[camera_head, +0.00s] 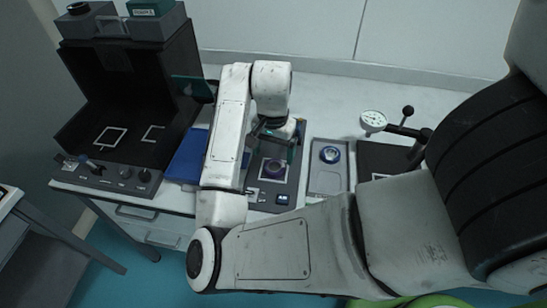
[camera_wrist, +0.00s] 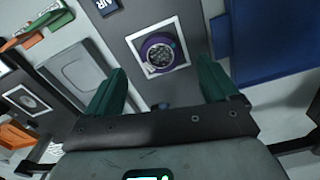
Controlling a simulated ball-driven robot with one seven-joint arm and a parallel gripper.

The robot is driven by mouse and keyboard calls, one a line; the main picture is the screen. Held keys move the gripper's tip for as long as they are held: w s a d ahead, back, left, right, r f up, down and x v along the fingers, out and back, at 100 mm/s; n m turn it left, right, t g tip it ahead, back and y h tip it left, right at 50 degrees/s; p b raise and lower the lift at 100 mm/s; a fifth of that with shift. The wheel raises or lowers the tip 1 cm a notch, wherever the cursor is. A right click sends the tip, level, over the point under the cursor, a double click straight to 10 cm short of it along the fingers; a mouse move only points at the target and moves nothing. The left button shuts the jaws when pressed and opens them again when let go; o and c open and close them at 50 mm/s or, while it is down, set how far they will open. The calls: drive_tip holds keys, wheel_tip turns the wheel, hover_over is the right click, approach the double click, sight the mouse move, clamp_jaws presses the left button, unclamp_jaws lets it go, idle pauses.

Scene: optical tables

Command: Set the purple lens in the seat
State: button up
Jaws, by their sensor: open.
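The purple lens (camera_head: 275,168) is a round piece with a purple rim, inside a white square outline on a dark grey panel (camera_head: 265,196). In the wrist view the purple lens (camera_wrist: 146,50) shows a mottled grey centre. It lies within the white outline (camera_wrist: 133,40), but whether it is fully seated I cannot tell. My gripper (camera_head: 275,146) is above the panel, close to the lens. In the wrist view my gripper (camera_wrist: 162,72) is open with its green fingers apart; the lens appears beyond the fingertips, between their lines, with nothing held.
A grey tray (camera_head: 318,188) right of the panel holds a bluish round piece (camera_head: 330,154). A dial gauge (camera_head: 373,121) stands over a dark plate farther right. A blue mat (camera_head: 187,158) and a dark open-fronted box (camera_head: 125,80) are on the left.

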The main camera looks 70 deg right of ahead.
sight(273, 167)
wheel_tip(273, 167, up, 6)
drive_tip(key=p, duration=0.1)
drive_tip(key=shift+r, duration=0.25)
idle(1.0)
